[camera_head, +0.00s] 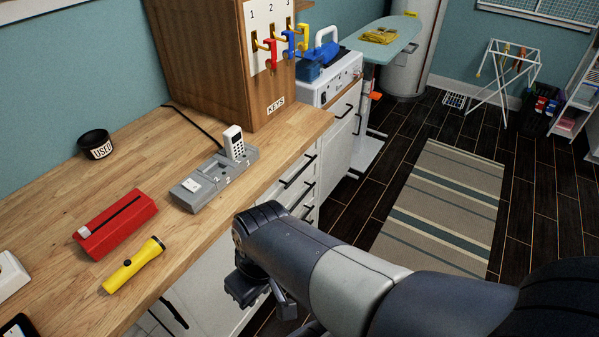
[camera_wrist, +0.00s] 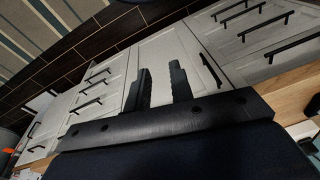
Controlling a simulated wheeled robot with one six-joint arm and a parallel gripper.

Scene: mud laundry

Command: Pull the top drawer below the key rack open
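The wooden key rack (camera_head: 205,60) stands on the counter in the head view, with red, blue and yellow keys on its numbered front. Below it, under the counter edge, is a white drawer stack with black bar handles; the top drawer's handle (camera_head: 298,171) shows, and the drawer looks closed. My gripper (camera_head: 264,293) is in front of the cabinets, lower than the counter and nearer than that stack. In the wrist view my gripper (camera_wrist: 161,88) is open, with nothing between its fingers and a plain white door behind them. A drawer stack (camera_wrist: 92,90) lies left of the fingers, apart from them.
More drawers (camera_wrist: 255,30) show at right in the wrist view. The floor by the striped rug (camera_head: 440,205) is clear.

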